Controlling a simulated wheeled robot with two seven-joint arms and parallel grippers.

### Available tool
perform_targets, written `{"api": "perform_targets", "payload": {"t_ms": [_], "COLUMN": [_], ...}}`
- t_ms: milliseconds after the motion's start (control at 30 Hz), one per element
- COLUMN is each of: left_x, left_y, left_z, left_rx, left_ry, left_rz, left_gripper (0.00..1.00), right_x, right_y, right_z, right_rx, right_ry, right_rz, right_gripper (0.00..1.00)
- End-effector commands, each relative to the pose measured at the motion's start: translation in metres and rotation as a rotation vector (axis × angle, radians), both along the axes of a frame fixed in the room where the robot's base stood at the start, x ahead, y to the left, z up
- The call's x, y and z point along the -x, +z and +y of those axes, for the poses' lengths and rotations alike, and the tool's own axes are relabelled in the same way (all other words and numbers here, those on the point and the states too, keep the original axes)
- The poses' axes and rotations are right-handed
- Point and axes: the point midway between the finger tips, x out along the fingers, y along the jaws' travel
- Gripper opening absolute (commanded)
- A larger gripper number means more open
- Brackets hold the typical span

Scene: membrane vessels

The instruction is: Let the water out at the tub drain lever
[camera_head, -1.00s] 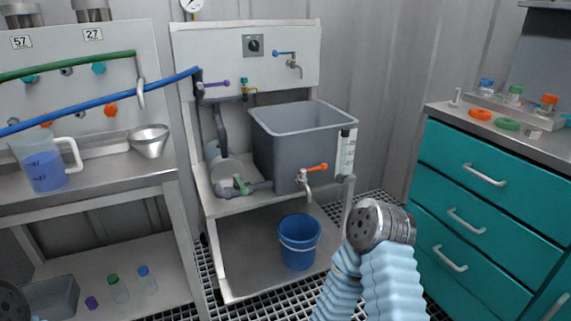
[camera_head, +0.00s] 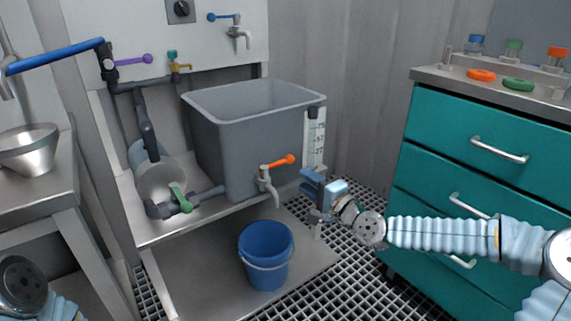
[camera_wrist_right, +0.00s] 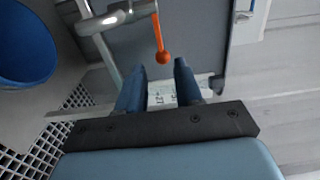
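The grey tub (camera_head: 235,150) stands on a steel stand. Its front tap (camera_head: 266,182) carries an orange lever (camera_head: 281,161) that slants up to the right. A green lever (camera_head: 181,197) sits on the grey pipe at the tub's lower left. My right gripper (camera_head: 310,188) is just right of and below the orange lever, apart from it. In the right wrist view my gripper (camera_wrist_right: 160,72) is open with nothing between its fingers; the orange lever (camera_wrist_right: 159,42) lies just ahead of the fingertips. My left gripper is out of view. The tub's water level is hidden.
A blue bucket (camera_head: 266,254) stands on the lower shelf below the tap. A white level scale (camera_head: 315,140) is on the tub's right corner, close to my right gripper. Teal drawers (camera_head: 480,140) stand to the right; grated floor lies between.

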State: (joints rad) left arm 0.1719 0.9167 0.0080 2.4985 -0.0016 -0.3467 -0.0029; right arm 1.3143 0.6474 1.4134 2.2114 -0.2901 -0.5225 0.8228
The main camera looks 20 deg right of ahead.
Motion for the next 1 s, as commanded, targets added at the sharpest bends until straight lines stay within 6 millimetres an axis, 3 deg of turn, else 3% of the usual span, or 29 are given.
{"api": "perform_targets", "payload": {"t_ms": [500, 700, 1000], "left_x": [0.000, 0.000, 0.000], "left_y": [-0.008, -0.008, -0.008], "left_z": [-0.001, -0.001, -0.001], "left_rx": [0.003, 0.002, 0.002], "left_ry": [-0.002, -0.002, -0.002], "left_rz": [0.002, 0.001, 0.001], "left_gripper": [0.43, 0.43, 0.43], "right_x": [-0.098, -0.114, -0.115], "right_y": [0.001, 0.000, -0.001], "right_z": [0.038, 0.042, 0.043], "right_rx": [0.000, 0.002, 0.003], "right_ry": [0.003, 0.001, 0.001], "right_rz": [0.000, 0.002, 0.001], "right_gripper": [0.35, 0.35, 0.32]}}
